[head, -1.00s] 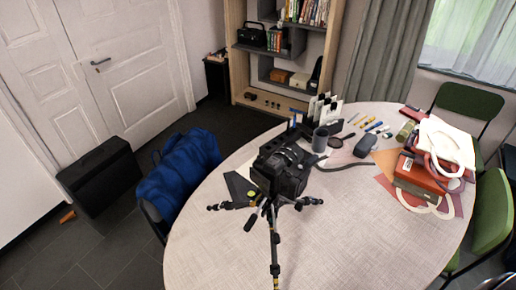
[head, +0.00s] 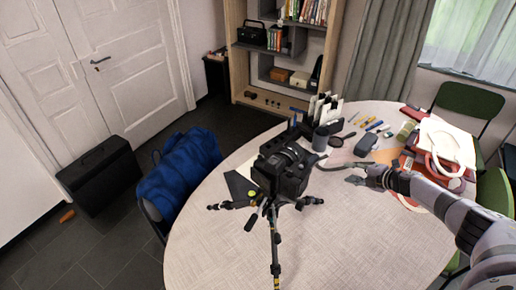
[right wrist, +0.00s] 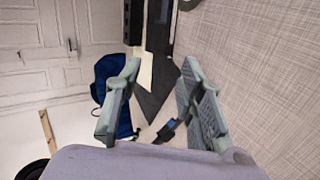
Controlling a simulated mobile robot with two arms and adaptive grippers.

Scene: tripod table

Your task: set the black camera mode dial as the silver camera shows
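I cannot pick out a silver camera in either view. My right gripper (head: 352,173) is to the right of the black camera, apart from it, above the table. In the right wrist view its two grey fingers (right wrist: 158,88) are spread with nothing held between them. A dark flat wedge (right wrist: 158,98) shows beyond the fingers. My left gripper is not in view.
The round table (head: 215,240) has bare room at the front. A grey mug (head: 320,139), a grey pouch (head: 366,145) and pens (head: 374,127) stand or lie behind my right gripper. A red bag (head: 410,163) is partly hidden by my arm. A blue jacket (head: 180,175) hangs at left.

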